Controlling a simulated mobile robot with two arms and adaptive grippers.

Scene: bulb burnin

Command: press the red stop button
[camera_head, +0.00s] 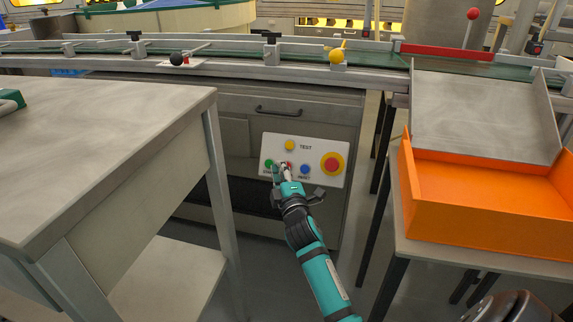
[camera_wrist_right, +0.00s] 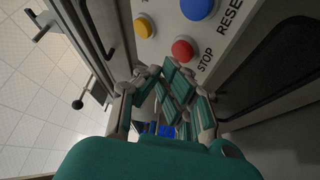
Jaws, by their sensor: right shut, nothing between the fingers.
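The white control panel (camera_head: 318,150) is on the front of a grey cabinet. The red stop button (camera_wrist_right: 182,50), labelled STOP, shows in the right wrist view just ahead of my right fingertips; in the head view it is a small red spot (camera_head: 289,165) partly hidden by the gripper. My right gripper (camera_head: 282,172) is at the panel's lower left, shut and empty. In the wrist view its fingers (camera_wrist_right: 160,76) lie close to the red button; I cannot tell whether they touch it. My left gripper is not in view.
Near the red button are a blue RESET button (camera_wrist_right: 196,8), a yellow button (camera_wrist_right: 143,27) and a green button (camera_head: 269,163). A large red knob on yellow (camera_head: 332,164) sits at the right. A table (camera_head: 100,130) stands left, an orange tray (camera_head: 480,215) right, a conveyor (camera_head: 230,67) above.

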